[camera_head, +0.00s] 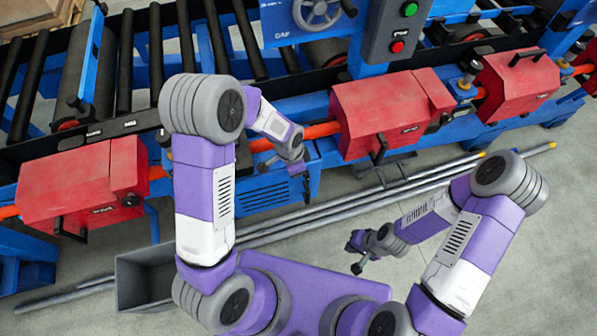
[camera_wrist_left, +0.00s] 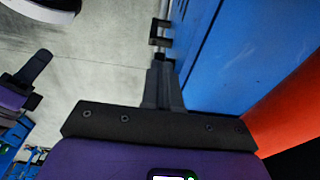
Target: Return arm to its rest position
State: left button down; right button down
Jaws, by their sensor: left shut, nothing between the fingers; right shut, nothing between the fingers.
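My left arm (camera_head: 205,190) rises on the left and bends over toward the blue machine. Its gripper (camera_head: 298,168) is small and partly hidden by its own wrist, close to the machine's front edge. In the left wrist view, the left gripper (camera_wrist_left: 164,85) is shut and empty beside a blue panel (camera_wrist_left: 245,50). My right arm (camera_head: 480,230) is folded on the right. Its gripper (camera_head: 356,258) hangs over the grey floor in front of the machine, shut and holding nothing.
Red covers (camera_head: 382,115) sit along an orange bar on the machine. A roller conveyor (camera_head: 125,65) is behind at left. Long grey pipes (camera_head: 330,213) lie on the floor. A grey bin (camera_head: 145,278) stands left of my base. Floor at right (camera_head: 565,230) is clear.

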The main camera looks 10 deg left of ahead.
dwell(0.6)
pick_arm(q)
jog(key=s+d+f+n+h, duration=0.2)
jog(key=s+f+n, duration=0.9)
jog(key=s+n, duration=0.3)
jog(key=shift+s+d+f+h, duration=0.15)
jog(key=shift+s+f+h, duration=0.25)
jog(key=shift+s, duration=0.4)
